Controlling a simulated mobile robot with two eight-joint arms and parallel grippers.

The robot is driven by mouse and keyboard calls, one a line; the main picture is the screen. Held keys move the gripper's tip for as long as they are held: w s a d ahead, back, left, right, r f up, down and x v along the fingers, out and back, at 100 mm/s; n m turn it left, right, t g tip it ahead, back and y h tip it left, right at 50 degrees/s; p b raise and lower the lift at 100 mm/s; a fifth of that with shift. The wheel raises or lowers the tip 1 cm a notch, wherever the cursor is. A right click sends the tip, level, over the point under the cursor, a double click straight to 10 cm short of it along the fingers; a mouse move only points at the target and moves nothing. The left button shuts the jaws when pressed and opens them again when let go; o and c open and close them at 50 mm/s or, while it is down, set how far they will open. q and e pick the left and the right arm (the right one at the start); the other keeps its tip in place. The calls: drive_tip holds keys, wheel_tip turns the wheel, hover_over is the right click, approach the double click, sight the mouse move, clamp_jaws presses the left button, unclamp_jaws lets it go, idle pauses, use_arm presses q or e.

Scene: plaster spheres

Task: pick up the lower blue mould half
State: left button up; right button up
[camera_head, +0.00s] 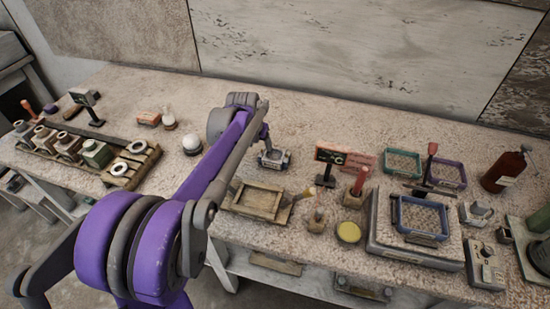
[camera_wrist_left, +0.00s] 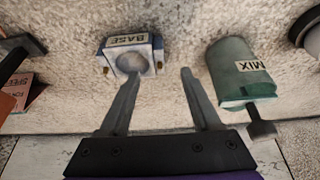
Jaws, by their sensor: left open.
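The lower blue mould half (camera_wrist_left: 133,58) is a small block with blue sides, a pale top, a round hollow and a BASE label. It stands upright on the worktop, and in the head view (camera_head: 273,160) it is just below the end of my left arm. My left gripper (camera_wrist_left: 160,73) is open and empty, its fingers spread. In the wrist view one fingertip overlaps the mould's lower edge, and the other points at bare worktop right of it. I cannot tell whether the finger touches the mould. My right gripper is not in view.
A green MIX container (camera_wrist_left: 240,70) is right of the fingers in the wrist view. In the head view, a wooden tray (camera_head: 232,207) lies in front of the mould, with a red sign (camera_head: 330,155) to the right. A blue tray (camera_head: 394,212) rests on a scale (camera_head: 385,245) farther right.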

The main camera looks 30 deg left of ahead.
sight(263, 153)
use_arm(q)
drive_tip(key=x, duration=0.5)
drive_tip(key=shift+d+f, duration=0.2)
drive_tip(key=shift+f, duration=0.05)
clamp_jaws()
